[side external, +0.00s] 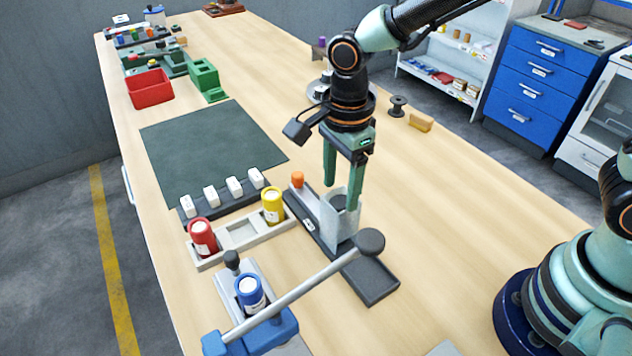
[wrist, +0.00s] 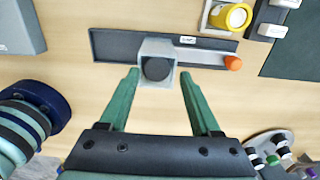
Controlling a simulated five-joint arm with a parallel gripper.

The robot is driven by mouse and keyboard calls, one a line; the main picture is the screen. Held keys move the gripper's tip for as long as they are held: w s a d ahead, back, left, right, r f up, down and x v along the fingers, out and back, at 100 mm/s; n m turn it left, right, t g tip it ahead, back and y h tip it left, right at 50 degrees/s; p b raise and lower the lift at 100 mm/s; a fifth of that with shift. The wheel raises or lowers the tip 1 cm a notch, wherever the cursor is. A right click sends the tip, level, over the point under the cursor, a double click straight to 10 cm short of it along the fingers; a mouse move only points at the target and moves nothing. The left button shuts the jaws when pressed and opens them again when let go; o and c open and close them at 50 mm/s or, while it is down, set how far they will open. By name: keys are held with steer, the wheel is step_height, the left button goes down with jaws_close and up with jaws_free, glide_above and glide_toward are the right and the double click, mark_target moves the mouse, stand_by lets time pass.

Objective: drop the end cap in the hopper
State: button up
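The hopper (side external: 343,222) is a light grey, upright square box on a long black base. It also shows in the wrist view (wrist: 146,47), just beyond my fingertips. A dark round disc (wrist: 157,68), which looks like the end cap, lies within the hopper's walls; I cannot tell how deep it sits. My gripper (side external: 342,197) points down over the hopper. Its two green fingers are spread wide, with nothing held between them. In the wrist view the fingertips (wrist: 159,74) lie on either side of the hopper.
An orange piece (side external: 297,180) stands at the far end of the black base (side external: 372,281). A tray with a yellow cylinder (side external: 272,205) and a red one (side external: 202,237) is to the left. A blue press with a long lever (side external: 305,288) stands in front.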

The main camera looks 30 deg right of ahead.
steer(key=shift+s+d+f, duration=0.1)
steer(key=shift+s+f, duration=0.1)
steer(key=shift+s, duration=0.2)
step_height(320, 180, up, 12)
steer(key=shift+w+r, duration=0.25)
stand_by(0.3)
steer(key=s+d+n+t, duration=0.2)
steer(key=d+n, duration=0.7)
steer(key=s+d+n+t, duration=0.2)
steer(key=d+n+t, duration=0.1)
steer(key=d+n, duration=0.6)
steer(key=shift+s+d+r, duration=0.15)
steer(key=shift+s+r, duration=0.05)
steer(key=shift+s, duration=0.1)
stand_by(0.3)
